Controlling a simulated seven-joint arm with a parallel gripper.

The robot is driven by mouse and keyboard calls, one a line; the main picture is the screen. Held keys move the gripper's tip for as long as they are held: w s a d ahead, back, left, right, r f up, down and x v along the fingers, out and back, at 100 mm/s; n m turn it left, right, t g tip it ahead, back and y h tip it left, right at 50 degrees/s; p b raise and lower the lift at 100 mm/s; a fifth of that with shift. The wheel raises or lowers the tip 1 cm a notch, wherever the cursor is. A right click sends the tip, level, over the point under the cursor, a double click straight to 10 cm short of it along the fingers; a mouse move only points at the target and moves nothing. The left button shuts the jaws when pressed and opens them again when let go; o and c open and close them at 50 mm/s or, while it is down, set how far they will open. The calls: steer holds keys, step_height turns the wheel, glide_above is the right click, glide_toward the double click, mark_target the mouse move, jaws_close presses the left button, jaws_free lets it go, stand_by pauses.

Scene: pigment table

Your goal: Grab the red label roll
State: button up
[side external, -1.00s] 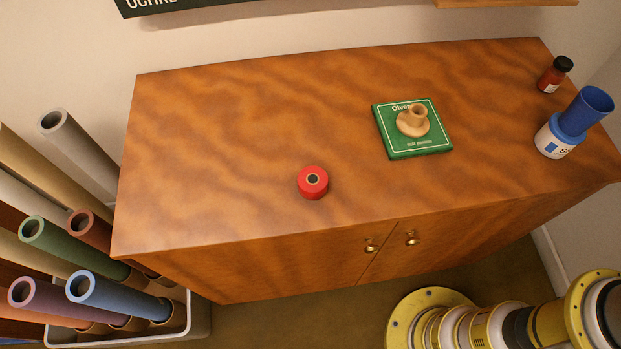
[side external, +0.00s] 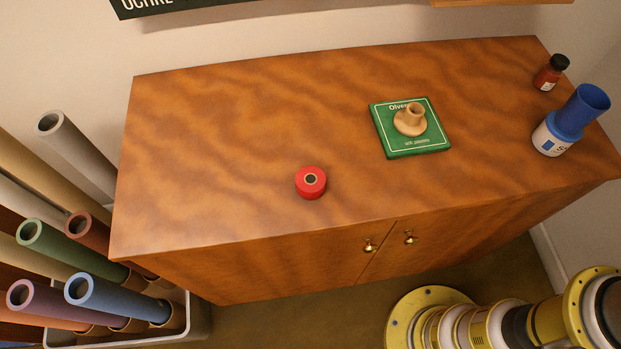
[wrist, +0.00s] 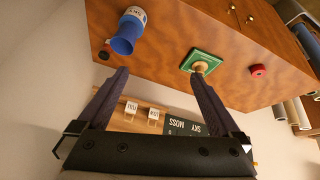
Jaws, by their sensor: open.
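The red label roll (side external: 311,182) lies flat on the wooden cabinet top, near its front edge and left of the cabinet doors' knobs. It also shows in the wrist view (wrist: 258,71), at the right and beyond my right finger. My gripper (wrist: 160,78) is open and empty in the wrist view, its two dark fingers spread wide. The roll is well away from the fingers. In the side external view the gripper is out of frame; only part of my yellow and white arm shows at the bottom right.
A blue-and-white container (side external: 570,120) and a dark-capped red jar (side external: 550,73) stand at the right end. Rolled tubes (side external: 75,140) fill a bin at left. The cabinet top (side external: 220,150) around the roll is clear.

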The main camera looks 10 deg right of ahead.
steer(key=w+a+r+n+g+y, duration=0.1)
steer(key=w+a+r+n+g, duration=0.25)
steer(key=w+a+n, duration=0.85)
steer(key=n+g+h, duration=0.1)
steer(key=n+g, duration=0.1)
steer(key=n, duration=0.1)
glide_above(311, 179)
step_height(311, 179, down, 18)
steer(key=f, duration=0.1)
step_height(311, 179, down, 7)
steer(key=shift+s+d+f, duration=0.1)
steer(key=shift+s+d, duration=0.05)
steer(key=shift+a+f, duration=0.2)
steer(key=shift+f, duration=2.6)
steer(key=shift+c, duration=0.3)
